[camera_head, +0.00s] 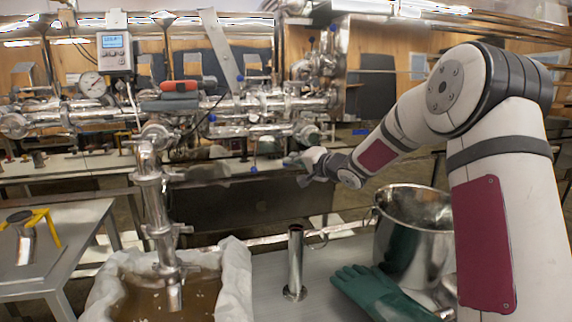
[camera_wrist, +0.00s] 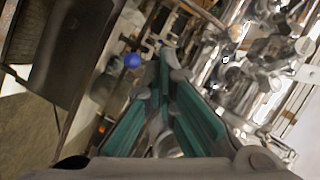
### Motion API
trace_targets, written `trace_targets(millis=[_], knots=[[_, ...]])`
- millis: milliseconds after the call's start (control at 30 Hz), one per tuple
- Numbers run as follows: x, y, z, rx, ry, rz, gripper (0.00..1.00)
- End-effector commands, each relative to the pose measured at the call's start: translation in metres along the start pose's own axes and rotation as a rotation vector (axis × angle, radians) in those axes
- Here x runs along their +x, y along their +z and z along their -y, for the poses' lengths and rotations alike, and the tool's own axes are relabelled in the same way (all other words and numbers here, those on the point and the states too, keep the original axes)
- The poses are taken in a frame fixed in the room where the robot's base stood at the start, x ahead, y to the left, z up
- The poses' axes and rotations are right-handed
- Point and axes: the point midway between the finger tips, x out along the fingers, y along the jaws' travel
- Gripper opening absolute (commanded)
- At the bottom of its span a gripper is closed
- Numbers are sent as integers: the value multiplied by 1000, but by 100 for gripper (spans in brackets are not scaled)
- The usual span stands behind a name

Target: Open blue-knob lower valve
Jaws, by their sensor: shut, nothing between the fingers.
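A small blue knob (camera_head: 254,170) hangs at the end of a thin rod below the steel piping in the head view. A blue knob (camera_wrist: 132,61) also shows in the wrist view, left of my fingertips; I cannot tell for sure that it is the same one. My gripper (camera_head: 288,161) is at the end of the arm, to the right of the hanging knob and apart from it. In the wrist view my gripper (camera_wrist: 168,58) has its green-padded fingers converging at the tips, shut and empty.
Steel piping (camera_head: 285,103) with other small blue knobs crosses behind my gripper. A steel pot (camera_head: 415,222), a green glove (camera_head: 378,290) and an upright steel tube (camera_head: 296,262) are on the table below. A cloth-lined container (camera_head: 235,283) of brown liquid stands at left.

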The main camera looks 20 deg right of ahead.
Motion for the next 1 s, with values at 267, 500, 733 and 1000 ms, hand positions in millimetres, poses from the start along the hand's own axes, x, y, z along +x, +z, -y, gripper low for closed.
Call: trace_targets(millis=[267, 500, 733, 1000], knots=[[53, 1, -2, -3, 1, 1, 0], [86, 7, -1, -2, 1, 2, 0], [91, 32, -2, -2, 3, 1, 0], [92, 39, -1, -2, 3, -1, 0]])
